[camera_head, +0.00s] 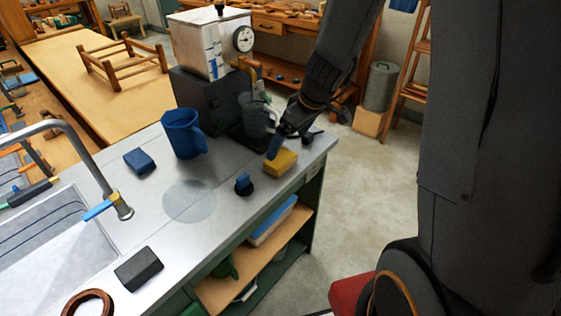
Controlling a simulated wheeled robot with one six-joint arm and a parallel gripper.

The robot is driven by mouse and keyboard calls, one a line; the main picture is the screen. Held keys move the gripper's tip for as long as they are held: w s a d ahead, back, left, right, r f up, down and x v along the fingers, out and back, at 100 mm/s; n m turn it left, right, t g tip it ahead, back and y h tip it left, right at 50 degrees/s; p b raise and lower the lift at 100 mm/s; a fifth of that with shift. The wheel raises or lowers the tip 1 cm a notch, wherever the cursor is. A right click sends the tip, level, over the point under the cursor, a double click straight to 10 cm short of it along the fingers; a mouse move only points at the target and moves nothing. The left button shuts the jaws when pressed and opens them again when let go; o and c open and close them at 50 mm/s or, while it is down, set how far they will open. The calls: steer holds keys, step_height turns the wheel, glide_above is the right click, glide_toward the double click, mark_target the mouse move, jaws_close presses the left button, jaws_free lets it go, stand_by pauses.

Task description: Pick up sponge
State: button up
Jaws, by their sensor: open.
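A yellow block that looks like the sponge (281,162) lies on the metal counter (222,225) near its right edge. My gripper (291,145) comes down from the upper right and is open just above and behind the block. A blue-tipped finger shows at the block's upper left edge; I cannot tell whether it touches. The other finger is dark and partly hidden by the arm. Nothing shows held between the fingers.
A blue pitcher (183,134), a clear jug (258,116) and a machine with a gauge (211,45) stand behind. The sink (60,245) is left.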

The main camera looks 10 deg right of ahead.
mark_target(280, 157)
steer(key=shift+s+x, duration=0.15)
steer(key=shift+x, duration=1.65)
steer(key=shift+s+x, duration=0.15)
steer(key=shift+x, duration=1.65)
steer(key=shift+f, duration=0.1)
steer(key=c, duration=1.1)
